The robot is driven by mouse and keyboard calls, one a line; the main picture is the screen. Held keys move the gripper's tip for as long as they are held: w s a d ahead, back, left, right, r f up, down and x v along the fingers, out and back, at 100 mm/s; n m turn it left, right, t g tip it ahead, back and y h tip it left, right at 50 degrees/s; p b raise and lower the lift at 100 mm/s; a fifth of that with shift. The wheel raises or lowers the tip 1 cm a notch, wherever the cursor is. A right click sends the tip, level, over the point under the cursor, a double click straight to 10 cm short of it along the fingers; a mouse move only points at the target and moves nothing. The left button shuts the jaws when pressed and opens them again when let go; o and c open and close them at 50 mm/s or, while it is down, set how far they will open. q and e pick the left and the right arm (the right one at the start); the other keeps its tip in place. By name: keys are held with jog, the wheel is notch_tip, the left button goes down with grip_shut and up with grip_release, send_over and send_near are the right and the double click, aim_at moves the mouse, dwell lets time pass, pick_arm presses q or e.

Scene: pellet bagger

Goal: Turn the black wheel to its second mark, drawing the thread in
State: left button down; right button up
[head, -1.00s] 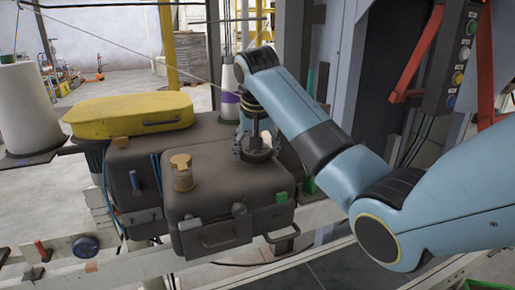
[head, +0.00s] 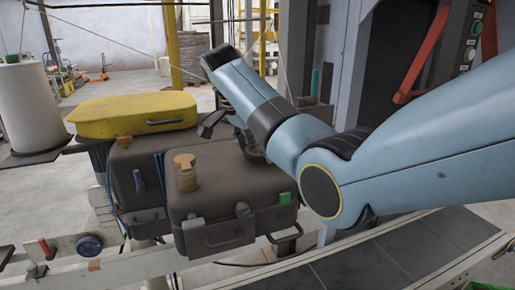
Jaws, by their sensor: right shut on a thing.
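The black wheel (head: 254,153) sits on top of the dark grey machine housing (head: 215,195), mostly hidden behind my right arm. My right gripper (head: 246,140) reaches down to it at a tilt, shut on the wheel. Its fingers are partly covered by the arm, so the exact hold and the wheel's marks cannot be made out. A thin pale thread (head: 122,44) runs from the upper left down towards my right wrist. My left gripper is not in view.
A yellow cover (head: 132,115) lies on the housing behind. A brass-coloured knob (head: 185,172) stands left of the wheel. A large white spool (head: 32,105) stands at the far left.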

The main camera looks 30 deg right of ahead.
aim_at(255, 149)
jog(key=shift+w+m+g, duration=0.15)
jog(key=shift+m+g, duration=0.55)
jog(key=shift+m, duration=0.9)
jog(key=shift+m+b, duration=0.3)
jog(key=o, duration=0.9)
jog(key=shift+o, duration=0.2)
jog(key=shift+w+a+r, duration=0.1)
jog(key=shift+r, duration=0.15)
jog(key=v, duration=0.2)
jog(key=shift+w+a+r, duration=0.15)
jog(key=shift+a+r, duration=0.1)
jog(key=shift+r, duration=0.05)
jog(key=w+a, duration=0.1)
jog(key=a, duration=0.2)
jog(key=w+a, duration=0.1)
jog(key=a, duration=0.3)
jog(key=w+a, duration=0.1)
jog(key=a, duration=0.3)
jog(key=shift+w+f, duration=0.1)
